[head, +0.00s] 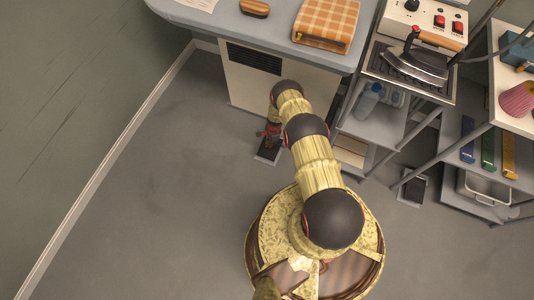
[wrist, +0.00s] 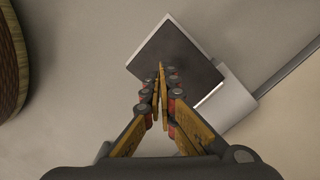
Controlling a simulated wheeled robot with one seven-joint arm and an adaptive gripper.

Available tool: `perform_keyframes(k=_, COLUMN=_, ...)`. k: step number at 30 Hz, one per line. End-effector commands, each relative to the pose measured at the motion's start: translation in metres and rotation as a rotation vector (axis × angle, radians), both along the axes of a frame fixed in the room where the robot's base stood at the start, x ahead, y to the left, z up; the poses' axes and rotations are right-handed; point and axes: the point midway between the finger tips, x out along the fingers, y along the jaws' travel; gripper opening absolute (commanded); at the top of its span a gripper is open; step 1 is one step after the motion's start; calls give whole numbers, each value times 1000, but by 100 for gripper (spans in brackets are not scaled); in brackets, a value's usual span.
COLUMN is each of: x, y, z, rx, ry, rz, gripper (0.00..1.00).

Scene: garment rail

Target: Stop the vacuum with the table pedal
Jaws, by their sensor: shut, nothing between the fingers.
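A pedal (head: 267,156) with a dark pad lies on the floor in front of the pressing table (head: 240,80). In the wrist view the pedal's dark pad (wrist: 175,50) has a pale edge and a light housing (wrist: 225,100) at its lower right. My gripper (head: 271,133) is at the pedal, partly hidden by my arm in the head view. In the wrist view my gripper (wrist: 161,72) is shut and empty, its fingertips over the dark pad. I cannot tell whether they touch it or whether the pad is pressed down.
A second dark pedal (head: 413,187) lies on the floor to the right, near the shelf legs. An iron (head: 414,62) rests on a stand beside the table. A folded checked cloth (head: 326,24) and a brush (head: 254,8) are on the table. The floor (head: 150,180) at left is clear.

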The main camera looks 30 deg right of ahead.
Motion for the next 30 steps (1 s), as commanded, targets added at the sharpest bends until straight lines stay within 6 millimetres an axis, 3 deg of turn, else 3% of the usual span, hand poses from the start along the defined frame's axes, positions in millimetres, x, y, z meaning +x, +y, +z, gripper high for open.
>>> perform_keyframes(k=7, x=-1, y=1, z=-8, rx=0, ry=1, rz=2, gripper=0)
perform_keyframes(k=21, x=0, y=6, z=-61, rx=1, ry=1, rz=3, gripper=0)
perform_keyframes(k=30, x=1, y=7, z=-70, rx=0, ry=0, rz=2, gripper=0)
